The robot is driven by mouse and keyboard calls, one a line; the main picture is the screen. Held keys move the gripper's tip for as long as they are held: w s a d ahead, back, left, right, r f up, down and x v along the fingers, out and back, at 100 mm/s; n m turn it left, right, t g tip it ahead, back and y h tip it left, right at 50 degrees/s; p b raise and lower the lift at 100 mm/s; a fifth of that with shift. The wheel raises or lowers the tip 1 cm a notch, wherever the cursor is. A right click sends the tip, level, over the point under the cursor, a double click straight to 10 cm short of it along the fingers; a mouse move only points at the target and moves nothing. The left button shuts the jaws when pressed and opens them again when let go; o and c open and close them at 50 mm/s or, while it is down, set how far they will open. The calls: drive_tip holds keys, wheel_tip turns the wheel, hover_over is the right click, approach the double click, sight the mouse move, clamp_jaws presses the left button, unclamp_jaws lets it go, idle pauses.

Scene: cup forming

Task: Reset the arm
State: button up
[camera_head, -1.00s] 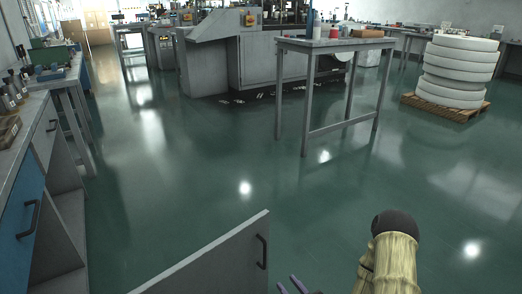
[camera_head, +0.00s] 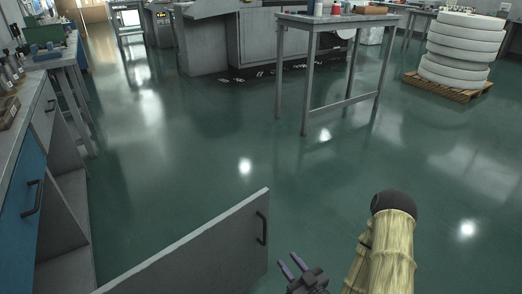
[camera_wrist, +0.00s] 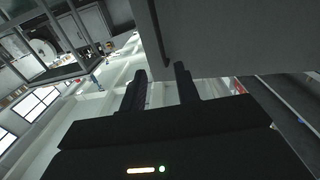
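My gripper (camera_head: 292,266) is at the bottom edge of the head view, just right of the open cabinet door. My arm in its straw-coloured cover is to its right. In the wrist view the two dark fingers of my gripper (camera_wrist: 161,88) stand apart with nothing between them. The grey open cabinet door (camera_head: 205,250) has a black handle (camera_head: 261,228). In the wrist view, a grey panel (camera_wrist: 205,40) with a dark handle appears beyond the fingertips. I cannot tell how far the fingers are from it.
The left counter (camera_head: 22,120) has a blue drawer front (camera_head: 22,195) and an open lower compartment. A tall grey table (camera_head: 335,20) stands ahead, with large machines behind. White rings (camera_head: 460,50) are stacked on a wooden pallet (camera_head: 448,88). The green floor (camera_head: 180,150) between is clear.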

sight(265, 231)
drive_tip(key=b+x, duration=0.3)
drive_tip(key=x, duration=0.9)
drive_tip(key=shift+w+a+r, duration=0.1)
drive_tip(key=shift+w+a, duration=0.1)
drive_tip(key=shift+w, duration=0.15)
